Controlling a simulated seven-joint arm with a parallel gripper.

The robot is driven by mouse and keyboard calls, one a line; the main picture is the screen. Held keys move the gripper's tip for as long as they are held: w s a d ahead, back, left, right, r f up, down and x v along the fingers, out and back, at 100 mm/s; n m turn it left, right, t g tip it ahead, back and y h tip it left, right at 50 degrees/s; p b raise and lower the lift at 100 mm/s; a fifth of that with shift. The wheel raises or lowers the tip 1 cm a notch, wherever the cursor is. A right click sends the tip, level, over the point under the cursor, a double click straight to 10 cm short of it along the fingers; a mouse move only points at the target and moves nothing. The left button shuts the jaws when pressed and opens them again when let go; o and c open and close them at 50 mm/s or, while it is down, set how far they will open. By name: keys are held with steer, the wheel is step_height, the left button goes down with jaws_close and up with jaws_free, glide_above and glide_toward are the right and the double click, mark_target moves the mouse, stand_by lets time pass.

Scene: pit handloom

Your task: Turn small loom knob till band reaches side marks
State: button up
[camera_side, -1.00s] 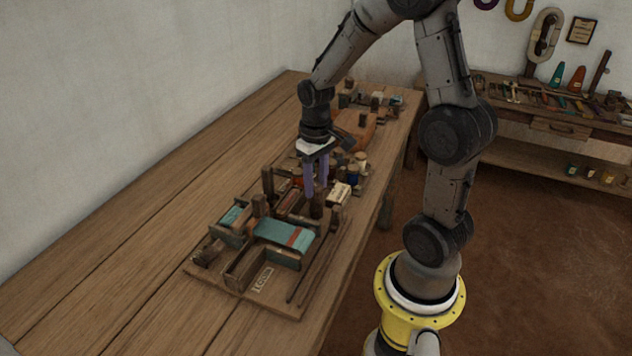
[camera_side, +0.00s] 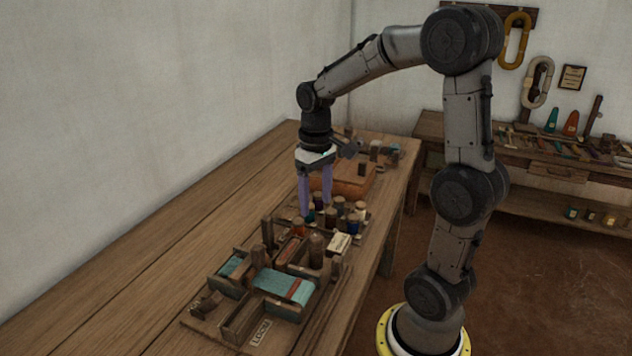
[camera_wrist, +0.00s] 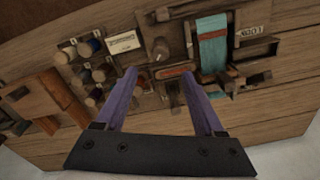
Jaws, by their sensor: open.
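The small loom (camera_side: 236,322) sits at the near end of the bench. Its teal band (camera_side: 275,281) carries a red stripe (camera_side: 294,289) near the right end; the band also shows in the wrist view (camera_wrist: 212,52). A round upright wooden knob (camera_side: 317,246) stands behind the band, beside a pale label; it shows in the wrist view (camera_wrist: 160,48) just beyond the fingertips. My gripper (camera_side: 315,211) is open and empty, with its purple fingers pointing down, behind the knob and apart from it. The side marks are too small to make out.
Several thread spools (camera_side: 355,215) stand close to the fingers. An orange-brown wooden block (camera_side: 350,182) and small dark parts lie farther back. Bare bench (camera_side: 150,275) is free on the left. A tool bench (camera_side: 545,155) stands along the far wall.

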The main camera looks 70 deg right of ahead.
steer(key=shift+r, duration=2.15)
steer(key=s+a+r+n+t, duration=0.3)
steer(key=s+a+r, duration=0.15)
steer(key=a, duration=0.45)
steer(key=s+a+f+n+t, duration=0.1)
steer(key=s+a+f+t, duration=0.1)
steer(key=s, duration=0.4)
steer(key=a+f, duration=0.1)
steer(key=a, duration=0.1)
steer(key=shift+s+a+f+t, duration=0.2)
steer(key=shift+s+a+t, duration=0.1)
steer(key=shift+s, duration=0.05)
